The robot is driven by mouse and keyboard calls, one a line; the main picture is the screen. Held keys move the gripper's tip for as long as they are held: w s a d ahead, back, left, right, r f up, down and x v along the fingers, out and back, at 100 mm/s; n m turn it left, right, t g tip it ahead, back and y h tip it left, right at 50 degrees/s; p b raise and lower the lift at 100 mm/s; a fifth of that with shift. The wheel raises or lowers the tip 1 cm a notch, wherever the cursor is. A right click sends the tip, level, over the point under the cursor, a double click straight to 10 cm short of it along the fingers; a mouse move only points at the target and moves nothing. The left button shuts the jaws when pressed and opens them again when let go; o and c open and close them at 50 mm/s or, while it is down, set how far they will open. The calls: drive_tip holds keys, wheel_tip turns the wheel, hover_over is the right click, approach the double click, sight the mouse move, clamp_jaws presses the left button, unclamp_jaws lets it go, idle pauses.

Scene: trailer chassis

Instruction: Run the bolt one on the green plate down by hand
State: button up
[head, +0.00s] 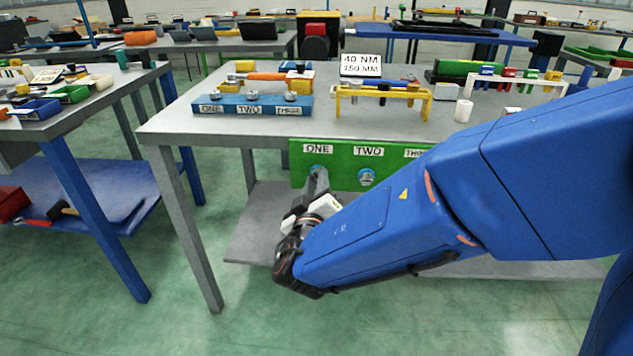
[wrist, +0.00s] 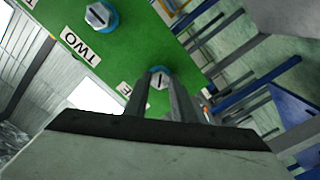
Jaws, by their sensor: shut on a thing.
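The green plate (head: 340,176) hangs on the front of the grey table, with labels ONE, TWO and a partly hidden third. Bolt one (wrist: 160,77) has a blue-ringed head with a dark line across it, under the label ONE. My gripper (head: 317,176) reaches up to it from below, its fingers shut on the bolt's head. In the wrist view, the two fingers of my gripper (wrist: 166,92) end at the bolt head. Bolt two (head: 367,177) sits to the right in the plate; it also shows in the wrist view (wrist: 101,16).
On the table stand a blue block (head: 252,104) with bolts labelled ONE, TWO and THREE, a yellow rack (head: 384,93) and a sign (head: 361,65) reading 40 NM, 150 MM. My blue arm covers the plate's right part. A lower shelf (head: 262,215) lies behind my gripper.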

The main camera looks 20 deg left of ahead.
drive_tip(key=shift+f+m, duration=0.1)
drive_tip(key=shift+m, duration=0.9)
drive_tip(key=o, duration=1.1)
drive_tip(key=shift+c, duration=0.2)
drive_tip(key=shift+s, duration=0.1)
drive_tip(key=v, duration=1.7)
drive_tip(key=shift+s, duration=0.15)
drive_tip(key=shift+d, duration=0.1)
